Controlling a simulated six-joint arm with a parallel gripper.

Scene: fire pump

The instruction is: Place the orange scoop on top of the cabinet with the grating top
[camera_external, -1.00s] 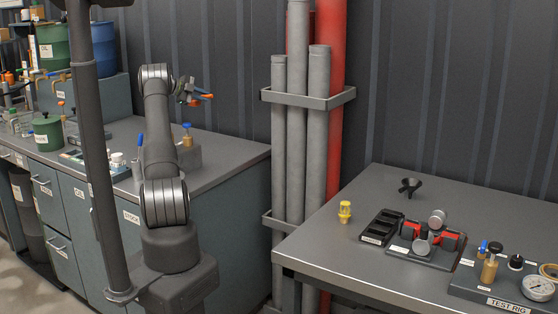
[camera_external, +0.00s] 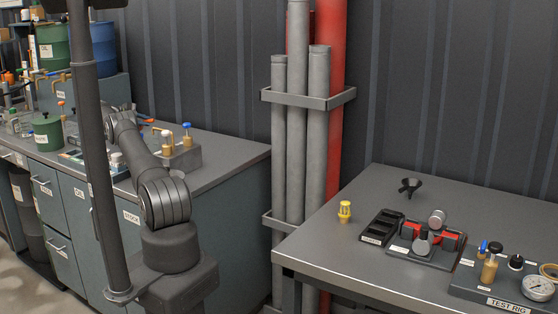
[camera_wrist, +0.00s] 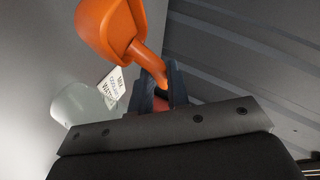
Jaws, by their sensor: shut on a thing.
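In the wrist view the orange scoop (camera_wrist: 108,28) shows with its bowl at the upper left and its handle running down to my gripper (camera_wrist: 165,88). My gripper is shut on the handle, and the bowl sticks out beyond the fingers. In the external view my arm leans left over the left bench; the gripper and scoop are hidden there. A blue-grey cabinet-like box (camera_external: 95,95) stands at the back left with drums on it. I cannot tell a grating top on it or on any other cabinet here.
A green drum (camera_external: 54,46) and a blue drum (camera_external: 103,46) stand at the back left. A green canister (camera_external: 47,133) and a grey block with brass valves (camera_external: 180,155) are on the left bench. A dark post (camera_external: 88,150) rises beside my arm. A white label (camera_wrist: 113,87) lies near the scoop.

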